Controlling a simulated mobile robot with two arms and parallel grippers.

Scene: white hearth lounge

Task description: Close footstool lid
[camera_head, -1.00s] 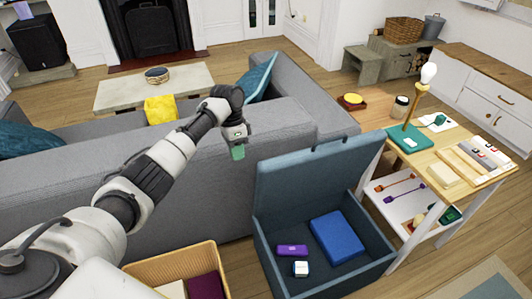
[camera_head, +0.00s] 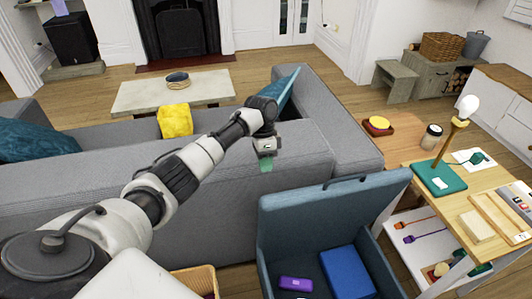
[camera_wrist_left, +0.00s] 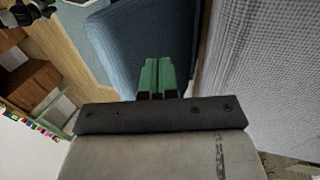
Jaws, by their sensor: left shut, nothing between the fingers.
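The footstool is a blue-grey upholstered box. Its lid (camera_head: 330,222) stands open, raised along the side nearer the sofa, with a dark loop on its top edge. Inside the box lie a blue block (camera_head: 346,272) and a purple item (camera_head: 295,284). My left gripper (camera_head: 266,165) is above and behind the lid's left top corner, over the sofa back, apart from the lid in the head view. In the left wrist view its green fingers (camera_wrist_left: 157,78) are together and empty, with the blue lid (camera_wrist_left: 150,40) beyond them. My right gripper is not in view.
A grey sofa (camera_head: 190,195) runs close behind the lid. A wooden side table (camera_head: 455,200) with a lamp (camera_head: 455,130) stands close on the right. A wicker basket (camera_head: 200,278) stands left of the footstool.

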